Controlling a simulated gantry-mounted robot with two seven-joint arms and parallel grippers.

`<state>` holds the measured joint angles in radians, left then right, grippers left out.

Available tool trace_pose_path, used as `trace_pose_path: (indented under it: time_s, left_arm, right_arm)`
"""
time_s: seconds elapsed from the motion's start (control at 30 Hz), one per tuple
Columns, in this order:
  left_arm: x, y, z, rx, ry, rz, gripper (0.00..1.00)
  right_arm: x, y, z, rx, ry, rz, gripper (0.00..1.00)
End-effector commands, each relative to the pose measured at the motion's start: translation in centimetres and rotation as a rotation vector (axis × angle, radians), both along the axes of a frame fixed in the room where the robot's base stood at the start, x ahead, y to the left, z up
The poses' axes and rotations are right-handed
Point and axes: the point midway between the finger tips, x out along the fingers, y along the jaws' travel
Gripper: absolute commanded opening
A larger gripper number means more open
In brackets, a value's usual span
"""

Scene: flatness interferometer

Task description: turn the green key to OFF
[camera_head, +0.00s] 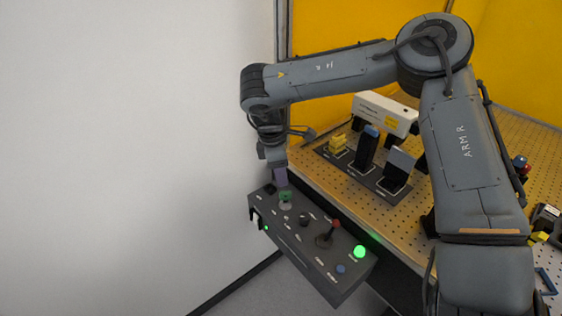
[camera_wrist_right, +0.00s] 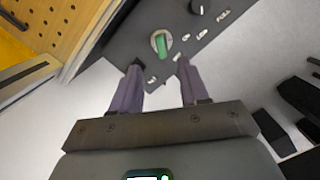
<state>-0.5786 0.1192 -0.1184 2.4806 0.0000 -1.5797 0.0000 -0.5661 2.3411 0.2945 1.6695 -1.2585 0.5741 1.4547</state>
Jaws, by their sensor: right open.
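The green key (camera_head: 285,196) sits on a round light base near the far left end of the dark control panel (camera_head: 305,238). It also shows in the right wrist view (camera_wrist_right: 161,45), its green grip standing roughly upright in the picture. My right gripper (camera_head: 281,180) is just above the key in the head view. In the right wrist view the two purple fingers (camera_wrist_right: 158,72) are apart, with nothing between them, and the key lies just beyond their tips. My left gripper is not in view.
The panel also bears a red-topped lever (camera_head: 334,225), a lit green button (camera_head: 359,251), a blue button (camera_head: 340,268) and a black knob (camera_head: 304,219). Behind it a perforated bench (camera_head: 330,203) holds a dark tray with several blocks. White wall stands at the left.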

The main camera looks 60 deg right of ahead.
Motion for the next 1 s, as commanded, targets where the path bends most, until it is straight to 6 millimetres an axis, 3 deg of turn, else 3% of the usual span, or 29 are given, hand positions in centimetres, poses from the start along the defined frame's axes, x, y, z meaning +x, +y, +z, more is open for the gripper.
trace_pose_path:
  time_s: [0.5,0.7,1.0]
  left_arm:
    - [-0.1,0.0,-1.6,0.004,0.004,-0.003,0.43]
    - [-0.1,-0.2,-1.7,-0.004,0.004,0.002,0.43]
    - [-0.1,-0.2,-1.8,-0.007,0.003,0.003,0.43]
  right_arm:
    - [-1.0,-0.6,-7.6,0.001,0.001,0.001,0.45]
    - [-1.1,-0.8,-8.9,0.0,0.001,0.0,0.45]
    - [-1.2,-0.8,-9.2,0.001,-0.001,0.0,0.45]
